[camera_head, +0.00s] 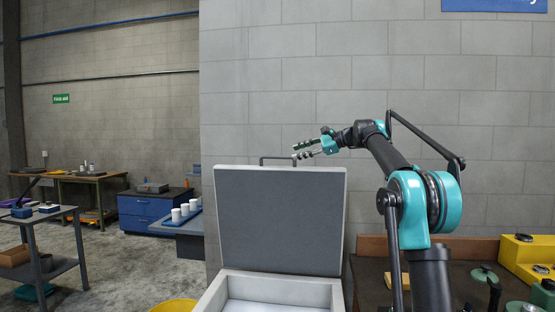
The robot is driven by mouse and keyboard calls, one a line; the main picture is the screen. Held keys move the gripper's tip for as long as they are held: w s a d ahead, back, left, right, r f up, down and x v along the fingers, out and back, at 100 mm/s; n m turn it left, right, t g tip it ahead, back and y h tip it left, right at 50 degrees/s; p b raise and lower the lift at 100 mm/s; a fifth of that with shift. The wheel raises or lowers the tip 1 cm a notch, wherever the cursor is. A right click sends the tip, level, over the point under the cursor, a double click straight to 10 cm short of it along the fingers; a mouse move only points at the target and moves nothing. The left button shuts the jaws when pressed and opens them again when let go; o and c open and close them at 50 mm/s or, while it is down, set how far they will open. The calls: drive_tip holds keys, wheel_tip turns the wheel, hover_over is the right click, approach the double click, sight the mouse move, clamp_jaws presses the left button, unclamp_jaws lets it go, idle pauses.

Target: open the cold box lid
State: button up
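The cold box (332,298) stands in the lower middle, a pale box with its top open and a white interior partly visible. Its grey lid (280,218) stands upright at the back, with the dark inner panel facing me. A dark bar handle (277,158) shows above the lid's top edge. My gripper (296,151) is at the right end of this handle, pointing left, with a gap between its two fingers. I cannot tell whether a finger touches the handle.
A bench on the right carries yellow blocks (525,255) and several small parts. A blue tray with white cups (184,212) is left of the lid. A yellow bin (174,306) is at the lower left. A grey cart (40,267) stands farther left, with clear floor between.

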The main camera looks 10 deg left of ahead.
sight(277, 157)
drive_tip(key=x, duration=1)
drive_tip(key=shift+a, duration=0.15)
drive_tip(key=shift+c, duration=0.3)
clamp_jaws()
